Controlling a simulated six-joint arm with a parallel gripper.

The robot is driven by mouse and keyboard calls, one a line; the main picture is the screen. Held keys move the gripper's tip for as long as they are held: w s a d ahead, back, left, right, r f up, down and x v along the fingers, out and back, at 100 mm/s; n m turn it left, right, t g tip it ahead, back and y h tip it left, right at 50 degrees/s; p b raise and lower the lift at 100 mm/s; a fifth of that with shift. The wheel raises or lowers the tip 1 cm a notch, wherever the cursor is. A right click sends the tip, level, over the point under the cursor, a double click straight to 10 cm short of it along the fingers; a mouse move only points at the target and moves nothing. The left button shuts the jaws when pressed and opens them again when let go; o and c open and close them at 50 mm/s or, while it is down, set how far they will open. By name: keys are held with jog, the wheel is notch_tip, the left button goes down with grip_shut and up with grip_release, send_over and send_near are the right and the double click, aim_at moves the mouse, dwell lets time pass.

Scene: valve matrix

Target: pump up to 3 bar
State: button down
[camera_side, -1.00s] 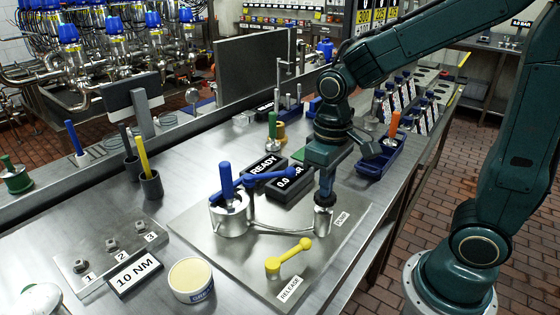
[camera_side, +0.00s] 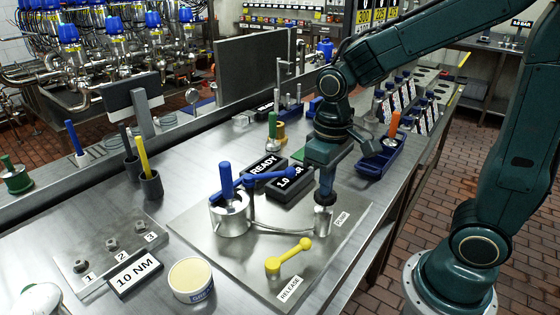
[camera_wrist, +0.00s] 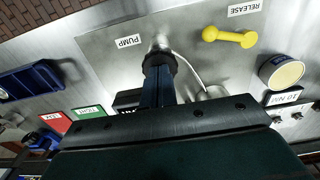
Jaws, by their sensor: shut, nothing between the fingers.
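The pump (camera_side: 323,222) is a small silver cylinder beside the PUMP label (camera_side: 342,217) on a metal plate. My gripper (camera_side: 326,198) is shut and empty, pointing down right over the pump's top; whether it touches is hard to tell. In the wrist view, my gripper's fingers (camera_wrist: 156,88) end at a dark round piece by the pump (camera_wrist: 160,42). The dark display (camera_side: 290,183) reads 1.0, its unit partly hidden by my gripper. A hose (camera_side: 275,230) joins the pump to a silver cylinder (camera_side: 231,217) with a blue top and blue lever.
A yellow release lever (camera_side: 288,257) stands on the plate (camera_side: 335,250) in front of the pump. A READY sign (camera_side: 264,169) is behind the display. A blue tray (camera_side: 380,160) lies to the right behind. A tin (camera_side: 191,280) and a 10 NM sign (camera_side: 134,272) are at front left.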

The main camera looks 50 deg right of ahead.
jog(key=shift+r, duration=1.3)
jog(key=shift+f, duration=0.25)
jog(key=shift+f, duration=1.8)
jog(key=shift+r, duration=2.05)
jog(key=shift+f, duration=0.5)
